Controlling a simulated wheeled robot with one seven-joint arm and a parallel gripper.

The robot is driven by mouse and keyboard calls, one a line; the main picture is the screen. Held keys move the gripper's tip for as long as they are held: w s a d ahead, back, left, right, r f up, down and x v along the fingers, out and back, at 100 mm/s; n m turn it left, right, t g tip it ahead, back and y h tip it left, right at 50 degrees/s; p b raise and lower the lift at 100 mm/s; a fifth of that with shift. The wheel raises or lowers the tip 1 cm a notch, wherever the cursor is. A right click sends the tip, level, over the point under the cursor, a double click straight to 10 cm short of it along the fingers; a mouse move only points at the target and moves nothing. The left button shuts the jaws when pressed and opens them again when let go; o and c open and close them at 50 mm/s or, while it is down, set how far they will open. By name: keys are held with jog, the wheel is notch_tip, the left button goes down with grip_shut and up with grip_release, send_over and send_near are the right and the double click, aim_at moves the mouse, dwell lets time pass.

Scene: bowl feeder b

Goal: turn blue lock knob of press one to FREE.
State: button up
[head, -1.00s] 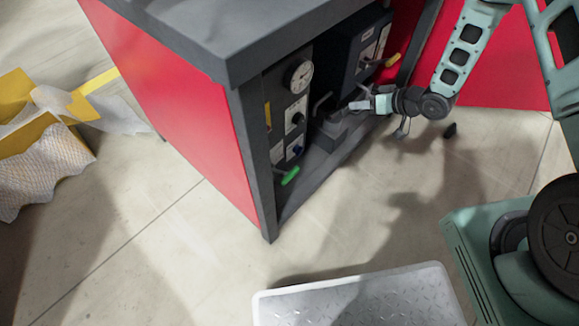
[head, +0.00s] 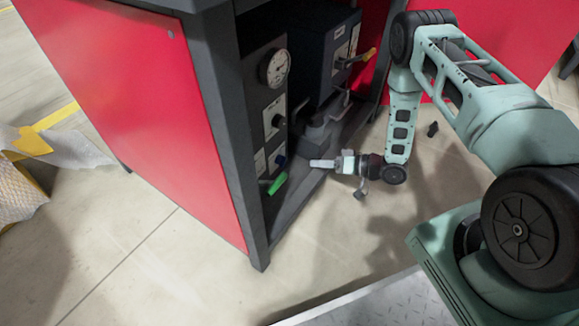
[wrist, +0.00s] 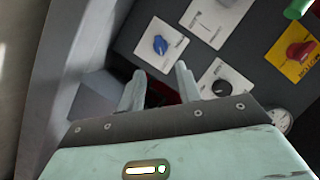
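The blue lock knob (wrist: 160,44) sits on a white label plate on a dark panel in the wrist view. It also shows small on the panel in the head view (head: 280,161), above a green handle (head: 277,184). The lettering on its plate is too small to read. My gripper (wrist: 160,80) is open and empty, its two pale fingers apart and pointing toward the panel. The knob lies beyond the fingertips, roughly between them in the picture, and is not touched. In the head view my gripper (head: 320,163) is to the right of the knob, outside the panel.
A black knob (wrist: 221,88), a red knob (wrist: 302,50) on a yellow plate and a gauge (wrist: 279,121) share the panel. The green handle also shows at the wrist view's top right (wrist: 297,8). The cabinet's dark corner post (head: 228,130) stands left of the panel.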

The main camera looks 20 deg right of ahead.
aim_at(285, 162)
jog(key=b+x, duration=0.4)
jog(key=x, duration=0.5)
jog(key=shift+a+f, duration=0.15)
jog(key=shift+w+a, duration=0.4)
jog(key=c, duration=0.7)
